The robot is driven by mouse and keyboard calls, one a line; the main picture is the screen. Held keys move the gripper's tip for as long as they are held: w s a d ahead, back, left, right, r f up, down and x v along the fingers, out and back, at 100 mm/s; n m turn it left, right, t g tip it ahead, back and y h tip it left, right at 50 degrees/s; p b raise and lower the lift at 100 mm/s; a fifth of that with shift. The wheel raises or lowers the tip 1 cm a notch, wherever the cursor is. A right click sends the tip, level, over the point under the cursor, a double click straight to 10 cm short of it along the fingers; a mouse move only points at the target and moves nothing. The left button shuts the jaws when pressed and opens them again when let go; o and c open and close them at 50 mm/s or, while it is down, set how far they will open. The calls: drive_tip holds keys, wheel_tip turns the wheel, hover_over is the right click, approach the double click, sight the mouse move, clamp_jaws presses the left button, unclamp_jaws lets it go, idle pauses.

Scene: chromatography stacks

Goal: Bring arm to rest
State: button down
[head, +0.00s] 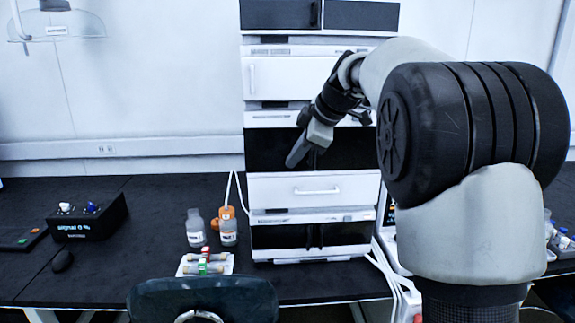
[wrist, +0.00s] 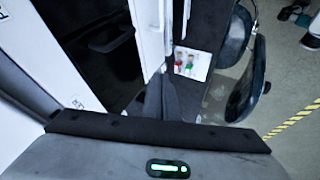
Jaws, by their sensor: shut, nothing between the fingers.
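My gripper (head: 302,150) shows in the head view in front of the chromatography stack (head: 265,188), at the height of a dark module, above a white drawer (head: 315,188). It points down and to the left. Its fingers are shut with nothing held. In the wrist view the dark closed fingers (wrist: 162,98) show above the gripper body, close to the white edge of the stack. I cannot tell whether they touch it. My arm reaches in from the right of the head view.
Clear bottles (head: 195,228) and an orange-topped item stand left of the stack. A white tray (head: 190,270) with vials lies in front; it also shows in the wrist view (wrist: 192,64). A dark chair (head: 200,300) stands at the bench. A black instrument (head: 88,217) sits at left.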

drive_tip(key=s+d+m+h, duration=0.3)
drive_tip(key=s+m, duration=0.6)
drive_tip(key=s, duration=1.2)
drive_tip(key=s+d+f+m+h, duration=0.1)
drive_tip(key=s+d+f+m, duration=0.1)
drive_tip(key=s+f+m, duration=0.45)
drive_tip(key=s+d+f+m+h, duration=0.1)
drive_tip(key=s+d+f, duration=0.15)
drive_tip(key=s, duration=0.65)
wheel_tip(320, 180, up, 16)
drive_tip(key=p, duration=1.7)
drive_tip(key=shift+s+a+r, duration=0.25)
